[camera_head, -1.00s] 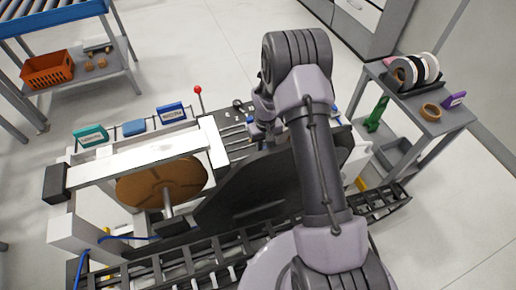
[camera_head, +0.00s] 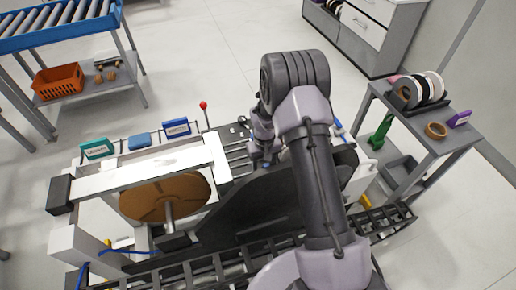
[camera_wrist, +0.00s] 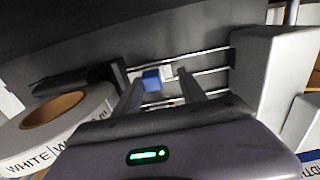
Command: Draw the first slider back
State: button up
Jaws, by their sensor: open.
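In the wrist view, a small blue block (camera_wrist: 151,81) sits at thin metal rails (camera_wrist: 213,71), with a smaller white block (camera_wrist: 167,73) close to its right. I cannot tell which of them is the first slider. My gripper (camera_wrist: 160,88) is open, its two fingers reaching towards the rails with the blue block in the gap between them. Whether a finger touches it is not clear. In the head view, my gripper (camera_head: 262,158) is over the machine's rail area (camera_head: 238,155), and my arm hides the sliders.
A white tape roll (camera_wrist: 60,118) lies left of my gripper and a white block-shaped housing (camera_wrist: 270,75) stands close on the right. A dark curved guard (camera_head: 250,205) lies beside my arm. A grey cart (camera_head: 440,118) with tape rolls stands to the right.

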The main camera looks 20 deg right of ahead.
send_near(243, 170)
jog(key=s+f, duration=0.1)
jog(key=s, duration=0.1)
jog(key=s+a+f, duration=0.1)
jog(key=s+f, duration=0.1)
jog(key=shift+s+f+p, duration=0.15)
jog(key=shift+f+p, duration=0.1)
jog(key=shift+p, duration=0.05)
notch_tip(243, 170, up, 18)
jog(key=r+p, duration=0.1)
jog(key=p, duration=0.2)
jog(key=s+a+r+m+t+b, duration=0.1)
jog(key=s+r+b, duration=0.3)
jog(key=s+r, duration=0.5)
jog(key=shift+s+r+m+t+y+b, duration=0.15)
jog(key=shift+r+m+t+y+b, duration=0.2)
jog(key=shift+m+t, duration=0.2)
jog(key=shift+f, duration=0.1)
